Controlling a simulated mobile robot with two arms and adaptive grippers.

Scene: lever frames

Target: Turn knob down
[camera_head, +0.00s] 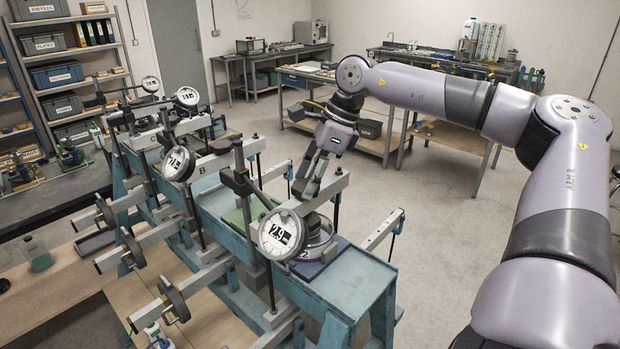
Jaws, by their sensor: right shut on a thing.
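A round, pale-rimmed cell (322,240) sits below the fingers on a blue pad. My left gripper is not in view.
The teal bench (345,293) carries several similar lever frames with dials, such as one gauge (178,163) farther back. Lever arms with round weights (174,300) stick out to the left. Shelves (62,75) stand at the back left. Open floor (440,215) lies right of the bench.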

